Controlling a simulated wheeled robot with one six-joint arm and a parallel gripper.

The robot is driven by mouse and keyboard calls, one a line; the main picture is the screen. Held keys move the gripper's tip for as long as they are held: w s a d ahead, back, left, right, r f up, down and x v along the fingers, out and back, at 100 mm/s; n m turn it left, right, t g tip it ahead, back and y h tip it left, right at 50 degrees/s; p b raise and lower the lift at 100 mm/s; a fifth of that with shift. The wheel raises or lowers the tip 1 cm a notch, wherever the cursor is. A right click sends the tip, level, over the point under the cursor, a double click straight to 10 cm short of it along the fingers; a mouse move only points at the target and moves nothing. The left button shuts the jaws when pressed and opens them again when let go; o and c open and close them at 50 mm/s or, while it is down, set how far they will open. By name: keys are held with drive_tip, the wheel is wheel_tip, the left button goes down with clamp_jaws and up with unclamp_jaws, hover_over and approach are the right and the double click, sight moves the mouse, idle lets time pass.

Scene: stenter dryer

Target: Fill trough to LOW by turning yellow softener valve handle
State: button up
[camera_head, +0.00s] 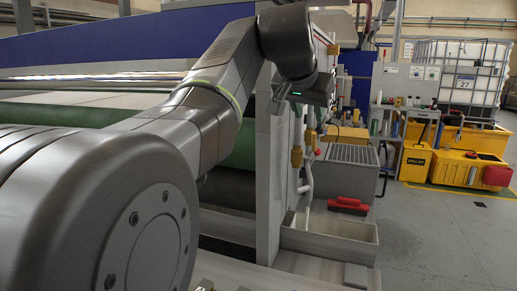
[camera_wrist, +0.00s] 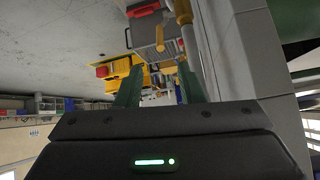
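My gripper shows in the wrist view (camera_wrist: 160,84), with two green fingers apart and nothing seen between them. In the head view its dark wrist end is beside the end of the grey machine frame, and the fingers are hard to make out. Yellow valve parts (camera_head: 296,157) sit on pipes along that frame, lower than my wrist. A yellow handle-like piece (camera_wrist: 160,39) shows in the wrist view beyond the fingers, apart from them. I cannot tell which one is the softener handle. The pale trough (camera_head: 335,232) is low at the machine's end; its liquid level cannot be read.
A red toolbox (camera_head: 348,205) lies near the trough. A grey grated box (camera_head: 347,172) stands behind it. Yellow bins (camera_head: 468,170) and a caged white tank (camera_head: 463,80) stand at the right. The grey floor (camera_head: 435,235) at front right is clear.

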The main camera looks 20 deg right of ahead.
sight(315, 140)
drive_tip(key=x, duration=1.3)
drive_tip(key=shift+w+d+f+p, duration=0.1)
drive_tip(key=shift+f+p, duration=0.05)
drive_tip(key=shift+p, duration=0.2)
clamp_jaws()
